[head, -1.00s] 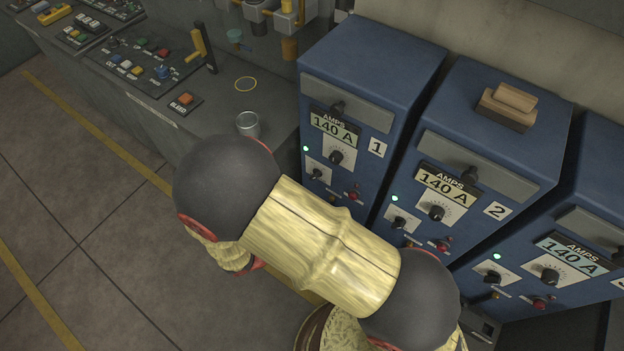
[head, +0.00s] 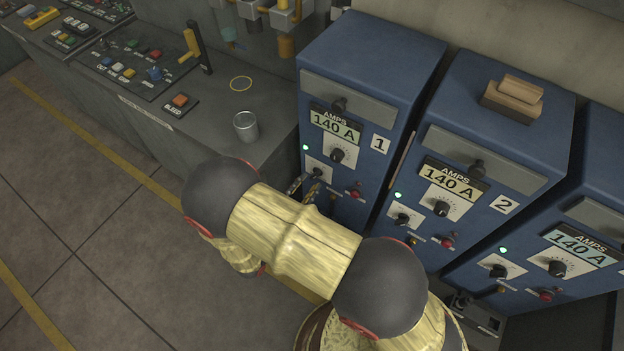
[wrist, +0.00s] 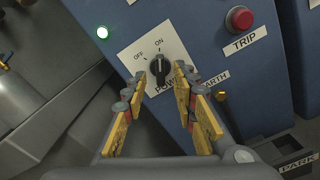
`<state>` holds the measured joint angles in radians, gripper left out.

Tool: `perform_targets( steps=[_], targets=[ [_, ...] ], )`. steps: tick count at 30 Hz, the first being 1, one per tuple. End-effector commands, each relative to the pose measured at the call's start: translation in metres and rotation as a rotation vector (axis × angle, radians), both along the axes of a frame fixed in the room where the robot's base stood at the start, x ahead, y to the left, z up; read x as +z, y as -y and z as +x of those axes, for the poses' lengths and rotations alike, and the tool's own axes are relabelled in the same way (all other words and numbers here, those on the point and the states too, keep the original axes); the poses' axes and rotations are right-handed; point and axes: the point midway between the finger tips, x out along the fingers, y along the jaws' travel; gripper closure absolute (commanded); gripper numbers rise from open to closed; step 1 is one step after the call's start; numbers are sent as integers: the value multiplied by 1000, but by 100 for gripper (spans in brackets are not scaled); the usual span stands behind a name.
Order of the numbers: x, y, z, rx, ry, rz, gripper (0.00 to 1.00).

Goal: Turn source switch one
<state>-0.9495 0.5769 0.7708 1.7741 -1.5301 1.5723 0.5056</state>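Source switch one is a black rotary power knob (wrist: 160,67) on a white OFF/ON plate, low on the blue cabinet marked 1 (head: 345,100). Its pointer appears to be towards ON. The knob also shows in the head view (head: 318,172), partly behind my fingertips. My gripper (wrist: 160,80) is open and empty, with its yellow-padded fingers to either side of and just below the knob in the wrist view. I cannot tell whether either finger touches it. My gripper's tips (head: 305,183) also show in the head view, in front of cabinet 1.
A green lamp (wrist: 102,32) is lit beside the switch. A red TRIP button (wrist: 239,18) and the EARTH post (wrist: 221,97) are to the right. Cabinet 2 (head: 490,110) stands right of cabinet 1. A metal can (head: 245,126) stands on the bench at left.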

Motion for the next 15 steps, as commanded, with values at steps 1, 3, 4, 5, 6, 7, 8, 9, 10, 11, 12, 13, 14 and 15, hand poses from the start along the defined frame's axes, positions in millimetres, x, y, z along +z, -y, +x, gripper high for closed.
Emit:
perform_targets(
  steps=[1,3,4,5,6,7,8,9,10,11,12,13,14,15],
  targets=[
    [-1,6,6,-3,-1,0,72],
    [-1,11,13,-3,-1,0,72],
    [-1,13,15,-3,-1,0,72],
    [-1,14,17,-3,-1,0,72],
    [-1,16,20,-2,-1,-1,72],
    [-1,17,21,-2,-1,0,72],
    [-1,18,23,-2,-1,0,72],
    [-1,19,24,-1,-1,0,72],
    [-1,20,25,-1,-2,-1,72],
    [-1,20,25,-1,-2,-1,72],
    [0,20,25,-1,-2,-1,72],
    [0,20,25,-1,-2,-1,72],
    [0,20,26,-1,-2,-1,72],
    [0,20,25,0,-2,-1,72]
  ],
)
